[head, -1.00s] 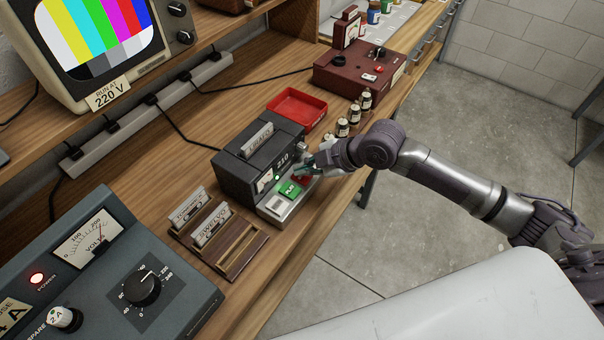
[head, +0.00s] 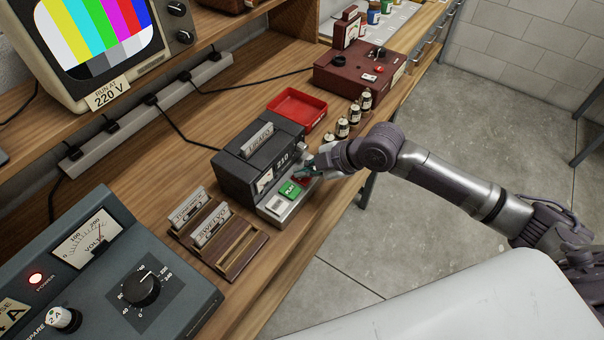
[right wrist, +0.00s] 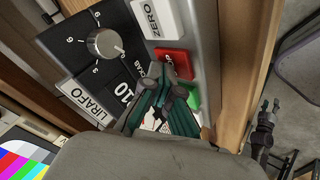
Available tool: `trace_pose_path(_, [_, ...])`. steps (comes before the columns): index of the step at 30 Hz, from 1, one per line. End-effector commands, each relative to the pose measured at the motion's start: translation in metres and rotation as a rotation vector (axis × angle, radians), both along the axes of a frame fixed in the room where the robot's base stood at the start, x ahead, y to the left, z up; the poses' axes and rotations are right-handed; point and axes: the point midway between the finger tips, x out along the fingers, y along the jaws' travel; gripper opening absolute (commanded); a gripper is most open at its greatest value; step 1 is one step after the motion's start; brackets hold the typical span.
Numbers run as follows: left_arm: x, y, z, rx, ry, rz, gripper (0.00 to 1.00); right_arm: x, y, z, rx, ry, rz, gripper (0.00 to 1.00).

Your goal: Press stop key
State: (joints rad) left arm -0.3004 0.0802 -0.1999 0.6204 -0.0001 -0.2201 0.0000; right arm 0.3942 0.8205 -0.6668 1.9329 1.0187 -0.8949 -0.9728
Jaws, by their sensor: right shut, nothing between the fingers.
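The dark grey cassette player (head: 240,172) stands on the wooden bench with a row of keys on its front ledge. A green PLAY key (head: 290,189) and a white key (head: 276,205) show in the head view. A red key (right wrist: 174,62) lies between the white ZERO key (right wrist: 155,20) and the green key (right wrist: 193,97) in the right wrist view; its label is hidden. My right gripper (right wrist: 162,76) is shut and empty, its tips over the edge of the red key. Contact is unclear. My left gripper (right wrist: 270,104) seems to show small in the right wrist view.
A cassette rack (head: 222,240) stands in front of the player, and a red tray (head: 297,109) behind it. Several small bottles (head: 355,115) line the bench edge near my right arm. A meter box (head: 110,275) fills the lower left.

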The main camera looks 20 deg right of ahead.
Motion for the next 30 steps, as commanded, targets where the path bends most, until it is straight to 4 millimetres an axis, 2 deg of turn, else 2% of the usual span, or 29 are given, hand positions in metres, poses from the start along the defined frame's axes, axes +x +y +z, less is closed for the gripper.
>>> trace_pose_path(9, [0.000, 0.000, 0.017, 0.000, 0.000, 0.000, 0.40, 0.000, 0.000, 0.016, -0.001, 0.002, 0.000, 0.00])
trace_pose_path(22, [0.000, 0.000, 0.019, 0.000, 0.000, 0.000, 0.40, 0.000, 0.000, 0.019, 0.000, 0.001, 0.001, 0.00])
trace_pose_path(30, [0.000, 0.000, 0.043, 0.000, 0.000, 0.000, 0.40, 0.000, 0.000, 0.045, 0.000, -0.001, 0.001, 0.00])
